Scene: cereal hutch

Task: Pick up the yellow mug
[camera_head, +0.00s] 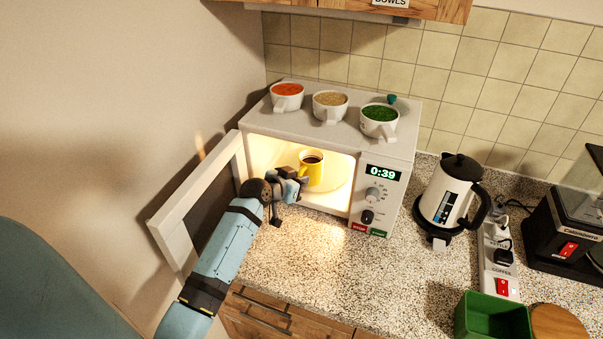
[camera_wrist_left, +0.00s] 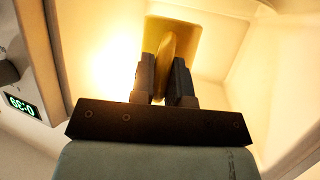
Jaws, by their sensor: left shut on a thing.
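The yellow mug (camera_head: 316,172) stands upright inside the lit, open microwave and has a dark content. My left gripper (camera_head: 303,178) reaches into the microwave from the front left and is shut on the mug's handle. In the left wrist view the yellow mug (camera_wrist_left: 186,35) is ahead, with its handle between the two dark fingers of my left gripper (camera_wrist_left: 167,80). Part of the mug is hidden behind the gripper in the head view. My right gripper is in neither view.
The microwave (camera_head: 330,128) shows 0:39, and its door (camera_head: 172,222) hangs open on the left beside my arm. A kettle (camera_head: 447,196), a power strip (camera_head: 496,258) and a green bin (camera_head: 490,318) are to the right.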

